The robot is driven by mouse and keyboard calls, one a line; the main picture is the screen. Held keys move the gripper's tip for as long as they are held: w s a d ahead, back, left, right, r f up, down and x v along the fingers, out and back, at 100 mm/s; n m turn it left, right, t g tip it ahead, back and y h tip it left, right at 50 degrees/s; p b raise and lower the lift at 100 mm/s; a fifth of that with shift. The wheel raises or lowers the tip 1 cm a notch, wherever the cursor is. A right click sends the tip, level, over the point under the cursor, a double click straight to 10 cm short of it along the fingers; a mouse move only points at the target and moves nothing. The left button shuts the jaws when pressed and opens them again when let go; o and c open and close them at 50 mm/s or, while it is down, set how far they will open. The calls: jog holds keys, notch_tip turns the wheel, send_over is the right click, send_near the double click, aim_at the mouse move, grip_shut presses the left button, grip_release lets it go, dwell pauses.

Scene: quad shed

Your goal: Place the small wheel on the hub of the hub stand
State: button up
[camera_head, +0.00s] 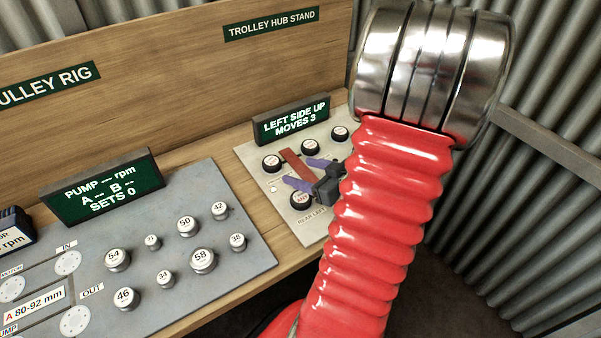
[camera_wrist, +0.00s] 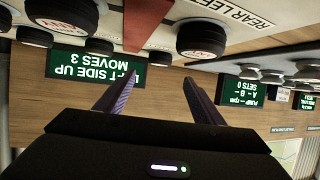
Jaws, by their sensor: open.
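The hub stand is a pale plate (camera_head: 254,152) on the bench, with several black wheels with pale caps. In the head view, wheels show at the left (camera_head: 271,163), the middle back (camera_head: 310,147), the right back (camera_head: 340,133) and the front (camera_head: 300,200). I cannot tell which is the small wheel, and no bare hub is clear. A red bar (camera_head: 295,165) runs across the plate's middle. My gripper (camera_head: 296,171) is open above the plate, its purple fingers by the red bar. In the wrist view the gripper (camera_wrist: 163,79) shows nothing held; wheels (camera_wrist: 201,38) lie beyond it.
A sign (camera_head: 291,120) reading "LEFT SIDE UP MOVES 3" stands behind the plate. A grey pump panel (camera_head: 180,275) with several numbered metal knobs and another sign (camera_head: 104,188) lies left. A wooden backboard (camera_head: 180,60) rises behind. My red arm hides the plate's right side.

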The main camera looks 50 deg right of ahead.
jog(key=shift+w+d+r, duration=0.1)
jog(key=shift+w+r, duration=0.05)
jog(key=shift+w, duration=0.15)
jog(key=w+r+h, duration=0.1)
jog(key=w+d+r+g, duration=0.1)
jog(key=w, duration=0.1)
jog(key=shift+n+h, duration=0.3)
jog(key=shift+h, duration=0.1)
jog(key=w+a+r+m+g+h, duration=0.1)
jog(key=w+a+r+g+h, duration=0.25)
jog(key=a+r, duration=0.45)
jog(key=s+a+r+g+y, duration=0.1)
jog(key=s+a+y, duration=0.1)
jog(key=a, duration=0.6)
jog(key=s+a+r+g+y, duration=0.1)
jog(key=s+a+r+y, duration=0.1)
jog(key=s+a, duration=0.3)
jog(key=s+a+r+n+g+y, duration=0.1)
jog(key=s+a, duration=0.3)
jog(key=a, duration=0.8)
jog(key=shift+a+r+y, duration=0.15)
jog(key=shift+r+y, duration=0.05)
jog(key=shift+y, duration=0.35)
jog(key=shift+c, duration=0.2)
